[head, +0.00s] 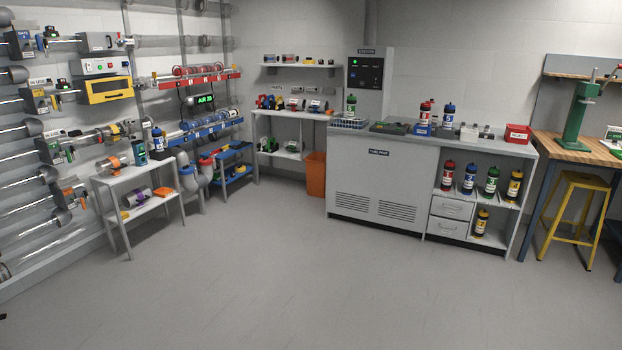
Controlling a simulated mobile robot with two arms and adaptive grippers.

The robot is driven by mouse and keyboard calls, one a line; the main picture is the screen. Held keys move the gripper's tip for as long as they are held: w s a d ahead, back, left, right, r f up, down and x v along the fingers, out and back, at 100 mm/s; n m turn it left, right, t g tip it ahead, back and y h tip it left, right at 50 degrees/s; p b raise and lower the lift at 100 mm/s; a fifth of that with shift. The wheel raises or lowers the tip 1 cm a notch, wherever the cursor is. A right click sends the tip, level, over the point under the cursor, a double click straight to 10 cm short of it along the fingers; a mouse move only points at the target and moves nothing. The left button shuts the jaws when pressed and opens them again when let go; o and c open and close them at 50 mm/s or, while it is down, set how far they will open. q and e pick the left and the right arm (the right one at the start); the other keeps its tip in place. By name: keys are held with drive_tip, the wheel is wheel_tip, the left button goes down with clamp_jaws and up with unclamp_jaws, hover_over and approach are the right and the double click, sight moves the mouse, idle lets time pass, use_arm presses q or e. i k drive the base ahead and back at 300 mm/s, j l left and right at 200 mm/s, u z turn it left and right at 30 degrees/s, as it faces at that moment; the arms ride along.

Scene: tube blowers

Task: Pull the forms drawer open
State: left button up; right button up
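The cabinet stands against the back wall, across open floor from me.
Grey floor (290,270) is clear up to the cabinet. A yellow stool (575,182) stands right of it by a wooden bench (578,148). An orange bin (316,175) stands at its left end. A white side table (112,180) stands on the left.

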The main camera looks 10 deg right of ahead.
sight(452, 202)
drive_tip(key=i+l+z, duration=0.4)
drive_tip(key=i, duration=0.3)
drive_tip(key=i+z, duration=0.4)
drive_tip(key=i, duration=0.3)
drive_tip(key=i+j+z, duration=0.25)
drive_tip(key=i+z, duration=0.15)
drive_tip(key=i, duration=0.3)
drive_tip(key=i+l+z, duration=0.25)
drive_tip(key=i, duration=1.4)
drive_tip(key=j, duration=0.1)
